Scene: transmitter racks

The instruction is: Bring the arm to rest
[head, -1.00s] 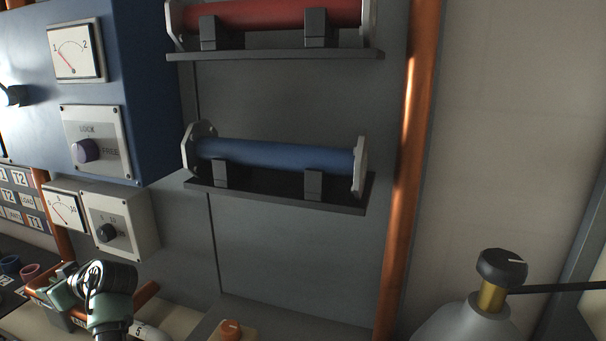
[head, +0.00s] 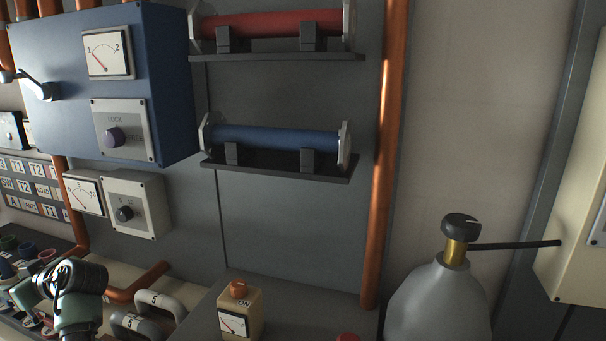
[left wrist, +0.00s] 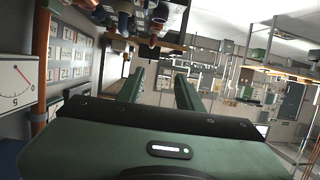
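My left arm shows at the lower left of the head view as a dark and green wrist (head: 75,290). Its fingertips cannot be made out there. In the left wrist view the two green fingers of my left gripper (left wrist: 160,82) stand apart, with nothing seen between them. That view is turned upside down. My right arm and gripper are not in view.
Numbered grey handles (head: 150,318) and coloured knobs (head: 40,255) lie near my left wrist. A meter box (head: 240,312) stands to the right. A blue cabinet (head: 60,60), a copper pipe (head: 385,180) and a grey cylinder (head: 438,300) surround the open wall.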

